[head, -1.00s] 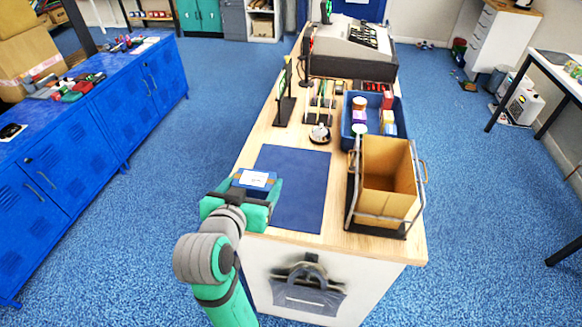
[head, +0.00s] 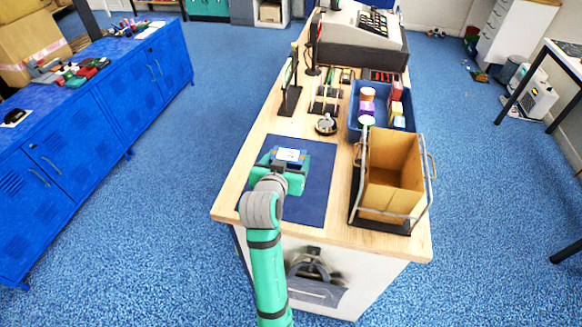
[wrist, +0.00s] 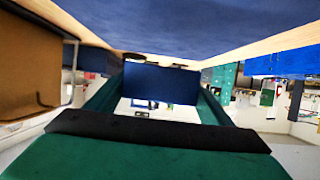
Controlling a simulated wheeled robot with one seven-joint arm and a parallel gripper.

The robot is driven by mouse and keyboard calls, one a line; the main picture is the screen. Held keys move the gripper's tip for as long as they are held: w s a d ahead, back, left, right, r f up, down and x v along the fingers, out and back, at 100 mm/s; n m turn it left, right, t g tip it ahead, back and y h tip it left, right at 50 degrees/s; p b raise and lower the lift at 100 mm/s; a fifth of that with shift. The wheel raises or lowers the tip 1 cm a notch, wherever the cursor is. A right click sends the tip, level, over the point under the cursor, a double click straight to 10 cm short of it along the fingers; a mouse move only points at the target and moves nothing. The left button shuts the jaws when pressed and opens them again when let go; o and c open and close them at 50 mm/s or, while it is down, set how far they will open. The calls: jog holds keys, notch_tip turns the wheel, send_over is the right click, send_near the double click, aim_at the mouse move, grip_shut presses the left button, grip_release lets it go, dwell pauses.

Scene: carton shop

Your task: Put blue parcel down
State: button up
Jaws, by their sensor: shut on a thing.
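The blue parcel (head: 291,155) has a white label on top and sits between the jaws of my gripper (head: 281,172). The gripper is shut on it, over the dark blue mat (head: 312,200) on the wooden counter. In the wrist view the parcel (wrist: 161,84) shows as a dark blue block between the green fingers, with the mat surface beyond it. I cannot tell whether the parcel touches the mat. Its lower part is hidden by my gripper in the head view.
A brown paper bag in a wire frame (head: 390,175) stands right of the mat. A blue tray (head: 352,112) with several small goods lies behind it. A small bell-like object (head: 326,125) sits behind the mat, near a cash register (head: 360,45). The mat's front is clear.

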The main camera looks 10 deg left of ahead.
aim_at(291, 167)
jog(key=shift+w+d+f, duration=0.2)
jog(key=shift+w+f, duration=0.45)
jog(key=shift+f, duration=0.8)
jog(key=shift+w+f, duration=0.15)
jog(key=shift+f, duration=0.8)
jog(key=shift+f, duration=0.15)
jog(key=o, duration=1.2)
jog(key=shift+s+r, duration=0.15)
jog(key=shift+r, duration=0.05)
jog(key=v, duration=1.1)
jog(key=shift+s+r, duration=0.1)
jog(key=shift+s, duration=0.25)
